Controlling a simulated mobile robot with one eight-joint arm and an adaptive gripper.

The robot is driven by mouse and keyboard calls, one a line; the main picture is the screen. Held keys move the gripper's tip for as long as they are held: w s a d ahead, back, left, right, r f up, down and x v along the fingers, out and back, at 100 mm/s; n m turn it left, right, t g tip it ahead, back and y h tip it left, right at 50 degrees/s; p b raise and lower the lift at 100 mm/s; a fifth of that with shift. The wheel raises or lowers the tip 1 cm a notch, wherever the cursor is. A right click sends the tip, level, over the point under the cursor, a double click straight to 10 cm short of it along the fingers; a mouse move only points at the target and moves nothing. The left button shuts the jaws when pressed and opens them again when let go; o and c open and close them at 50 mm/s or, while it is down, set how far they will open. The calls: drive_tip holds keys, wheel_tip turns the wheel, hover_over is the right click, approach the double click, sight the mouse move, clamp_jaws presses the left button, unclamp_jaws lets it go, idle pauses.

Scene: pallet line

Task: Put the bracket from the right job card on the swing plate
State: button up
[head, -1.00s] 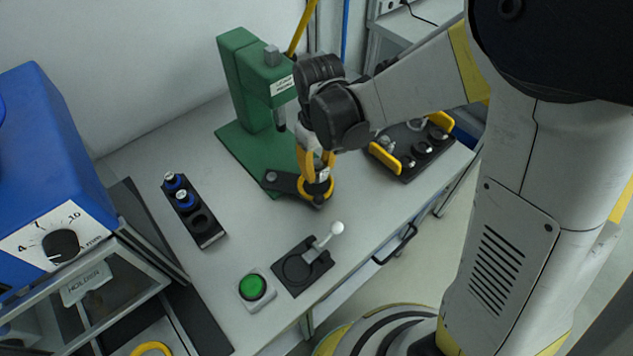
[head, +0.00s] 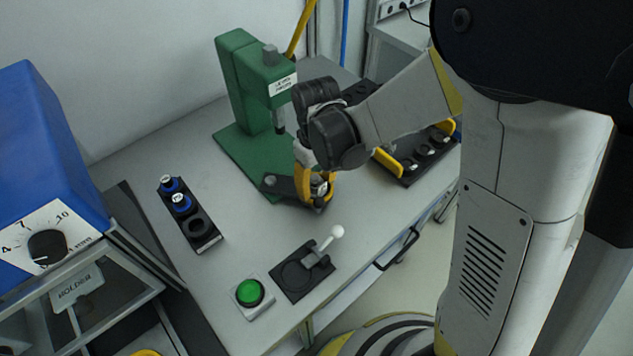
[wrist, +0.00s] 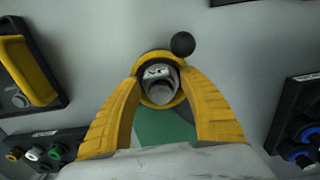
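The bracket, a small light-grey piece with a dark marking (wrist: 159,84), sits upright between my yellow fingers in the wrist view. My gripper (wrist: 161,76) appears closed on its sides; the fingertips lie close against it. In the head view my gripper (head: 317,185) is low over the swing plate. The swing plate (head: 283,184) is a dark arm on the green press's base with a yellow ring at its end. In the wrist view the ring (wrist: 158,55) is around the bracket. Whether the bracket is fully seated is hidden by my fingers.
The green press (head: 243,85) stands behind. A black rack with blue-topped parts (head: 189,214) is left, a tray with yellow handles (head: 416,152) right. A green button (head: 249,292) and a white-knobbed lever (head: 322,247) are in front. A blue machine (head: 45,150) stands far left.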

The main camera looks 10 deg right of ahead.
wheel_tip(320, 180, up, 13)
drive_tip(key=p, duration=0.5)
drive_tip(key=s+d+r+m+t, duration=0.6)
drive_tip(key=s+d+r, duration=0.3)
drive_tip(key=d, duration=0.4)
drive_tip(key=shift+s+r+m+t, duration=0.15)
drive_tip(key=shift+s+m+t, duration=0.25)
drive_tip(key=shift+s+t, duration=0.25)
drive_tip(key=shift+d, duration=0.1)
